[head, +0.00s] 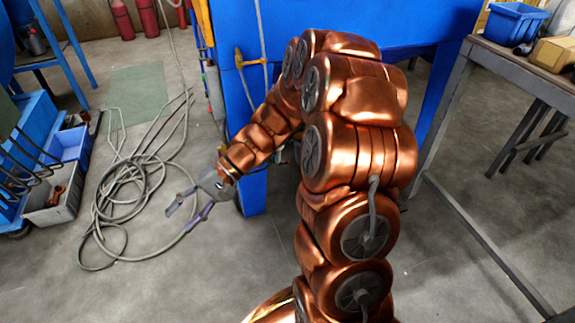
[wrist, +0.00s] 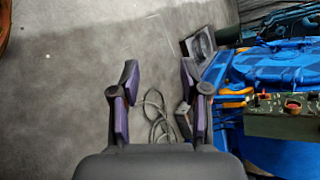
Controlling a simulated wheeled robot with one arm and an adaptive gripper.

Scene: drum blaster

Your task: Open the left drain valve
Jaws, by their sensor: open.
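My gripper (head: 178,222) is open and empty at the end of my copper arm, over the floor left of the blue machine (head: 330,45). In the wrist view my gripper (wrist: 159,75) has its fingers apart, with grey floor and hose between them. A yellow bent part (head: 240,59) shows on the machine's left face in the head view; I cannot tell if it is the left drain valve. My arm hides part of the machine in the head view.
A coiled hose (head: 150,165) lies on the floor left of my gripper. Blue and grey bins (head: 62,190) stand at far left. A metal-framed table (head: 495,55) is at right. Red cylinders (head: 147,18) stand behind. A control box (wrist: 285,118) shows in the wrist view.

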